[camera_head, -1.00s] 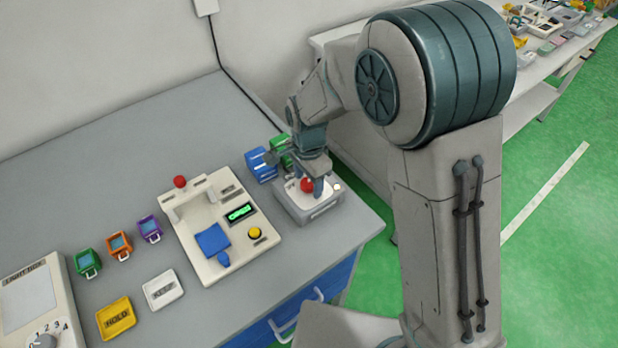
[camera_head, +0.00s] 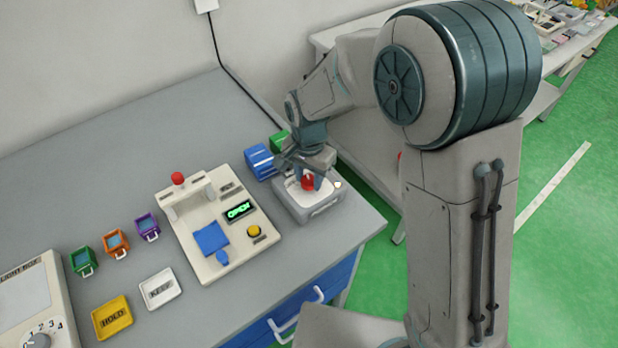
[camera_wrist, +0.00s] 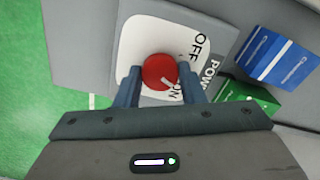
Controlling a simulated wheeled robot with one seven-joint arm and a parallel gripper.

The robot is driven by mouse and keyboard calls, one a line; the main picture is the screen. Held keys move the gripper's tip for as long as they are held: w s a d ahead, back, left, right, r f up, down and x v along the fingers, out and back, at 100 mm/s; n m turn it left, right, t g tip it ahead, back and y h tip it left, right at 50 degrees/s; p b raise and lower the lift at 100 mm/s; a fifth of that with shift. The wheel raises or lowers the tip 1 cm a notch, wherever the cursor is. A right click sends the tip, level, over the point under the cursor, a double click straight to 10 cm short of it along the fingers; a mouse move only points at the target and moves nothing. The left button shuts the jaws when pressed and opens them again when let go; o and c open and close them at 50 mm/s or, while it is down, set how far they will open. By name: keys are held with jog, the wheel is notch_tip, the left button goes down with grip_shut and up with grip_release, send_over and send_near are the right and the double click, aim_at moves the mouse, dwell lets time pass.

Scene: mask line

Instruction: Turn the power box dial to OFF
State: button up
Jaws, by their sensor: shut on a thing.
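The power box (camera_head: 322,208) is a grey box with a white top plate at the right end of the bench. Its red round dial (camera_head: 307,182) also shows in the wrist view (camera_wrist: 160,70), with OFF and ON printed beside it. A short white mark on the dial points to the lower right, towards ON. My gripper (camera_wrist: 160,76) is shut on the dial, one finger on each side. In the head view my gripper (camera_head: 306,178) comes down over the box from behind and hides part of it.
Blue (camera_head: 261,162) and green (camera_head: 280,141) boxes stand close behind the power box. A beige console (camera_head: 217,228) with a lit OPEN display stands to its left. Small coloured bins and trays are further left. The bench edge is near on the right.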

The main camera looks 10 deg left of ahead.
aim_at(308, 180)
jog(key=n+b, duration=0.1)
jog(key=n, duration=0.2)
jog(key=shift+n, duration=0.3)
jog(key=n, duration=0.3)
jog(key=shift+n+b, duration=0.3)
jog(key=shift+b, duration=0.1)
jog(key=n, duration=0.6)
jog(key=shift+r, duration=0.1)
jog(key=shift+a+n, duration=0.1)
jog(key=shift+n, duration=0.3)
jog(key=o, duration=1)
notch_tip(308, 180, up, 14)
jog(key=shift+b, duration=0.3)
